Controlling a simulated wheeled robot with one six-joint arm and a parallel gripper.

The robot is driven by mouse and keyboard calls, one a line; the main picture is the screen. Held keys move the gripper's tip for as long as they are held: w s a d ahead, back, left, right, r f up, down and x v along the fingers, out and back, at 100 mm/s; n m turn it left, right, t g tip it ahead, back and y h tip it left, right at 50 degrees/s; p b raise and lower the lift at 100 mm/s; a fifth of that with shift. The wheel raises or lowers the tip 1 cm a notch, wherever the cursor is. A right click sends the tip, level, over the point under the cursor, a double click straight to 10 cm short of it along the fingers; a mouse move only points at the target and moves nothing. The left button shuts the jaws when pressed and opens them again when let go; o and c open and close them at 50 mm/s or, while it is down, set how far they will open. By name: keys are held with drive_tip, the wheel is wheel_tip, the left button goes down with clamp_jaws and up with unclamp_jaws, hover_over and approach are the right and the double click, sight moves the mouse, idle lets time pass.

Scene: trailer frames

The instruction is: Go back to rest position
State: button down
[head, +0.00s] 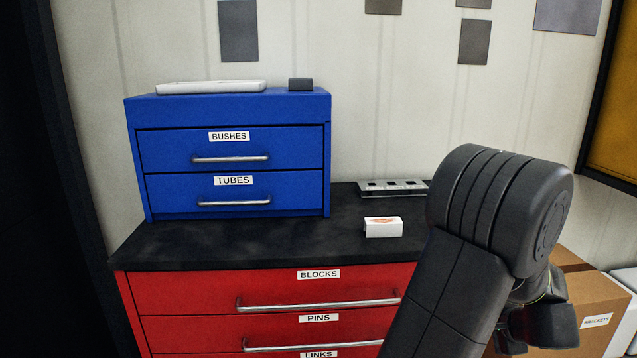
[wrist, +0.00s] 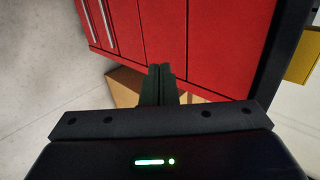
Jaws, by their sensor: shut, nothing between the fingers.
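My gripper (wrist: 160,86) shows in the wrist view with its two dark fingers together and nothing between them. It is in front of the red cabinet (wrist: 222,40), and a cardboard box shows behind the fingers. I cannot tell the exact gap to either. In the head view my arm rises at the right and bends over at the top, covering part of the worktop and cabinet. The fingertips cannot be made out in the head view.
A blue drawer unit (head: 228,106) stands on the black worktop (head: 280,246). A small white box (head: 384,228) and a slotted grey rack (head: 392,188) lie to its right. A cardboard box (head: 590,292) labelled BRACKETS is at the lower right. All visible drawers look closed.

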drive_tip(key=s+r, duration=0.1)
drive_tip(key=s, duration=0.8)
drive_tip(key=s+d+r+p, duration=0.1)
drive_tip(key=s+r, duration=0.1)
drive_tip(key=s, duration=0.8)
drive_tip(key=shift+d+r, duration=0.2)
drive_tip(key=shift+d, duration=0.05)
